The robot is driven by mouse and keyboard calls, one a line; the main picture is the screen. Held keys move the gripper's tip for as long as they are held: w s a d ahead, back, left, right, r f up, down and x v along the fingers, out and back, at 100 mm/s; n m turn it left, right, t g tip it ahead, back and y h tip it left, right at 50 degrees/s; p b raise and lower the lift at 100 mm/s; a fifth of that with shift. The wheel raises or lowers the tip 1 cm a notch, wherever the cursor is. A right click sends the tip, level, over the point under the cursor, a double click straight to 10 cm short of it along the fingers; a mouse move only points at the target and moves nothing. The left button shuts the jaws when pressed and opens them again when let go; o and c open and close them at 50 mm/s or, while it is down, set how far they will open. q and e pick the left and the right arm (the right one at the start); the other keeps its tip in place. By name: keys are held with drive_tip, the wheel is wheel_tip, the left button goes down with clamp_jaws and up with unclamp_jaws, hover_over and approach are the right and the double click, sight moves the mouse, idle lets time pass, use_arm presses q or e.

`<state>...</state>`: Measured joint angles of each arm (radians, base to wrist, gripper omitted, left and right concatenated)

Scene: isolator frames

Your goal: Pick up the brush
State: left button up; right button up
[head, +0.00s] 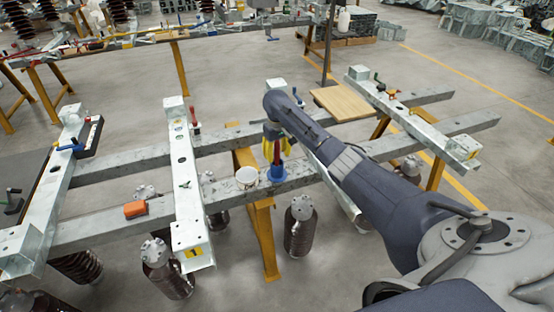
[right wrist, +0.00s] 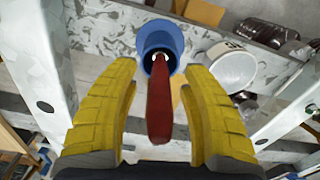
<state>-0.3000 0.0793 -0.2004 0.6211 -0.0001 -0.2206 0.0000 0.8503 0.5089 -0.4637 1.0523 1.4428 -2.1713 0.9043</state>
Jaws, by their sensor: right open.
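A dark red handle (right wrist: 160,100), which looks like the brush's handle, stands up out of a blue cup (right wrist: 160,40). The rest of the brush is hidden inside the cup. The blue cup also shows in the head view (head: 277,174), on a grey metal beam near the middle. My right gripper (head: 276,152) is above the cup. In the right wrist view its yellow fingers (right wrist: 162,78) are open, one on each side of the handle, with gaps between. My left gripper is not in view.
A white cup (head: 246,177) stands on the beam just left of the blue cup. An orange object (head: 135,209) lies further left on the beam. A galvanised crossbar (head: 186,205) rises between them. A wooden board (head: 342,103) lies behind my right arm.

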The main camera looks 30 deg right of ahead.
drive_tip(key=shift+f, duration=0.35)
drive_tip(key=shift+c, duration=0.3)
clamp_jaws()
